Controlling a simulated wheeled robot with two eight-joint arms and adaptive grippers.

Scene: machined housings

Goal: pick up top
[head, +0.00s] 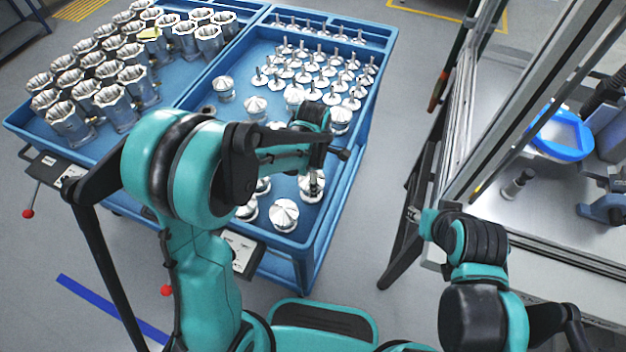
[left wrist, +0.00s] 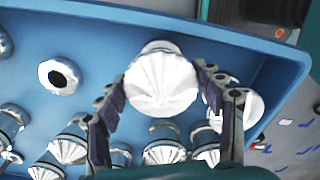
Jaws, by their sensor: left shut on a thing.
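The tops are shiny silver cone-shaped parts with ribbed faces, standing in the right section of a blue cart (head: 330,225). My left gripper (head: 314,172) is over the near right part of this section, shut on one top (head: 312,187). In the left wrist view its two fingers (left wrist: 162,105) are on either side of that top (left wrist: 162,84), whose ribbed face points at the camera. Another top (head: 284,214) stands nearby to the left in the head view. My right arm shows at the lower right, but I cannot make out its gripper.
Many silver housings (head: 118,112) fill the left section of the cart. Several smaller stemmed parts (head: 305,75) stand at the back of the right section. A raised blue rim surrounds the tops. At right a framed machine (head: 540,200) holds a blue round part (head: 562,135).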

